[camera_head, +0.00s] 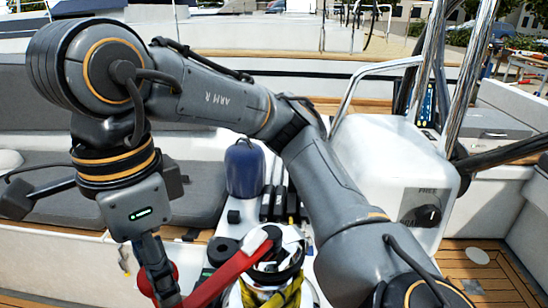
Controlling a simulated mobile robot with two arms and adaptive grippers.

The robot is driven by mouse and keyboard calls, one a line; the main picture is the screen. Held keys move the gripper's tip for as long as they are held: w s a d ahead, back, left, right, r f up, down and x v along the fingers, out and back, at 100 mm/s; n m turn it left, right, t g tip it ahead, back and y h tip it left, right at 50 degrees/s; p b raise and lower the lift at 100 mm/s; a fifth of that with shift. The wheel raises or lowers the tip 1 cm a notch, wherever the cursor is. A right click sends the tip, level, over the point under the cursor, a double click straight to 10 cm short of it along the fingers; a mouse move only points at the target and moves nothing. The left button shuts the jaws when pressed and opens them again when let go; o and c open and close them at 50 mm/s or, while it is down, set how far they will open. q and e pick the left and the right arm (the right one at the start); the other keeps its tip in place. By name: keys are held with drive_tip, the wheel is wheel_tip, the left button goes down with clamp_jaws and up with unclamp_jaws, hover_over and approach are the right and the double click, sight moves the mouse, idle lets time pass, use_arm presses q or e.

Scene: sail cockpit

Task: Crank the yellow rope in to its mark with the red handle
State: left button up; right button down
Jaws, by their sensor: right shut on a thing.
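My right arm comes in from the lower right, bends across the view and reaches down at the left. Its right gripper (163,285) is shut on the red handle (232,268) near its lower left end, and the fingers partly hide that end. The handle slopes up to the right to the top of the winch (290,243), where its head sits. The yellow rope (277,296) is wound around the winch drum below, cut off by the bottom edge. I cannot make out the mark on the rope. My left gripper is not in view.
A dark blue rounded bag or cover (244,168) stands behind the winch, beside a row of dark clutch levers (277,203). A white console (395,165) with a black knob (428,215) and steel rails stands at the right. Grey seat cushions (200,185) lie at the left.

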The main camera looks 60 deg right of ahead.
drive_tip(key=shift+w, duration=0.15)
drive_tip(key=w, duration=0.1)
drive_tip(key=w+m, duration=0.2)
drive_tip(key=w, duration=0.1)
drive_tip(key=shift+d+p, duration=0.35)
drive_tip(key=shift+w+m, duration=0.1)
drive_tip(key=shift+m, duration=0.2)
drive_tip(key=w, duration=0.1)
drive_tip(key=w+d+m, duration=0.1)
drive_tip(key=w+m, duration=0.1)
drive_tip(key=w, duration=0.1)
drive_tip(key=shift+d+p, duration=0.3)
drive_tip(key=shift+p, duration=0.1)
drive_tip(key=shift+w+d+m+p, duration=0.25)
drive_tip(key=shift+w+d+m, duration=0.4)
drive_tip(key=shift+w, duration=0.25)
drive_tip(key=shift+w+d+m+p, duration=0.2)
drive_tip(key=shift+w+d+m, duration=0.35)
drive_tip(key=shift+w+m, duration=0.25)
